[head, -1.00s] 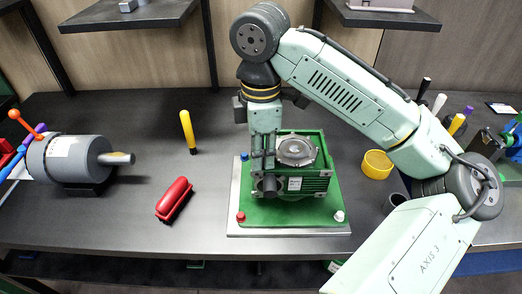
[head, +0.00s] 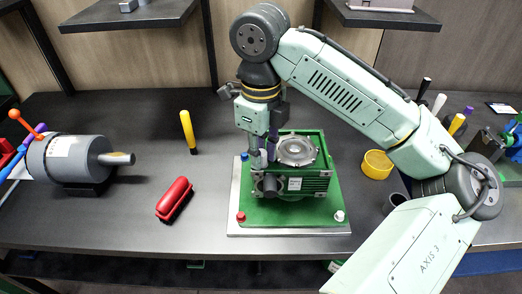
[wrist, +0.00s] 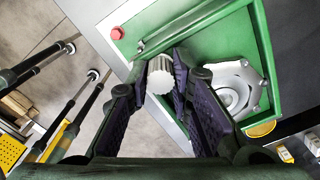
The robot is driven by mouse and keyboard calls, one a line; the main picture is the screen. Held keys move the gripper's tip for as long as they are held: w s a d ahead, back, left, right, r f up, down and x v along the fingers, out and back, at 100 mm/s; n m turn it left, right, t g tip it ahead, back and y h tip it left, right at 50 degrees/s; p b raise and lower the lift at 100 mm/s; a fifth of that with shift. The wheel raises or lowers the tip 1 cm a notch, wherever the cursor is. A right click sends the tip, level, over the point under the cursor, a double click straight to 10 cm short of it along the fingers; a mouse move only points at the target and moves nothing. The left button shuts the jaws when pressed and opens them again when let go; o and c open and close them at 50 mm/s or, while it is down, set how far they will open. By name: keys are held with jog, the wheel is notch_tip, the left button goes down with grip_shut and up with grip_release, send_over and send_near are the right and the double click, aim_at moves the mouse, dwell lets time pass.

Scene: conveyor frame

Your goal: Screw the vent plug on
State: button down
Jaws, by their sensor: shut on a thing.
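The vent plug (wrist: 160,76) is a pale, ribbed cap between my fingertips in the wrist view. My gripper (head: 262,158) is shut on it and points down at the left side of the green gearbox (head: 312,184). The fingers hide most of the plug in the head view. I cannot tell whether its thread sits in a hole. The gearbox has a round grey cover (head: 296,151) on top, which also shows right of my fingers in the wrist view (wrist: 234,86).
The gearbox stands on a green base on a metal plate (head: 290,231) with red, blue and white knobs. A red handled object (head: 174,199), a yellow-handled tool (head: 188,132) and a grey motor (head: 70,158) lie left. A yellow ring (head: 377,164) stands right.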

jog(key=c, duration=1.6)
grip_release()
